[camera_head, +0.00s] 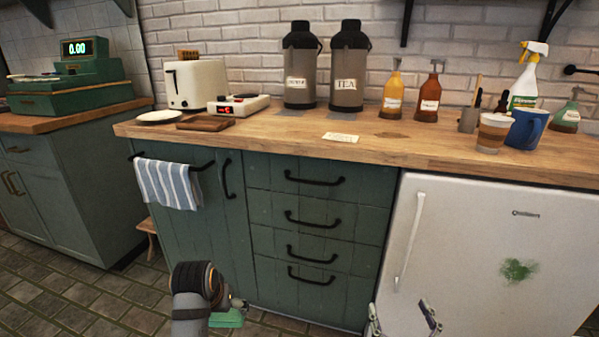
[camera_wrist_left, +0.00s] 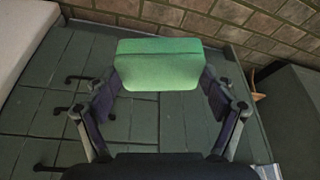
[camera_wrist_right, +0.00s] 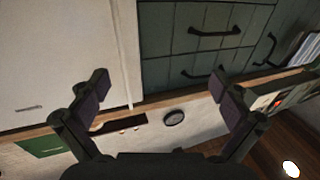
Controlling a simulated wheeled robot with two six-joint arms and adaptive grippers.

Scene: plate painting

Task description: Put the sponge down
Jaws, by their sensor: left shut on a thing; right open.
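The green sponge (camera_wrist_left: 157,65) is held between the two fingers of my left gripper (camera_wrist_left: 162,92). In the head view the sponge (camera_head: 228,319) shows low at the bottom, partly hidden by my left arm, in front of the green drawers and well below the countertop. My right gripper (camera_head: 402,318) is at the bottom of the head view, in front of the fridge's left side. Its fingers are spread and empty, which also shows in the right wrist view (camera_wrist_right: 165,95). The wooden countertop (camera_head: 290,140) has bare parts at its front.
A white fridge (camera_head: 470,255) with a green smear (camera_head: 517,270) stands on the right. Bottles, a blue mug (camera_head: 527,128), a paper cup (camera_head: 494,133) and a spray bottle (camera_head: 527,80) crowd the counter's right. A striped towel (camera_head: 168,184) hangs at left. The counter's middle front is mostly clear.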

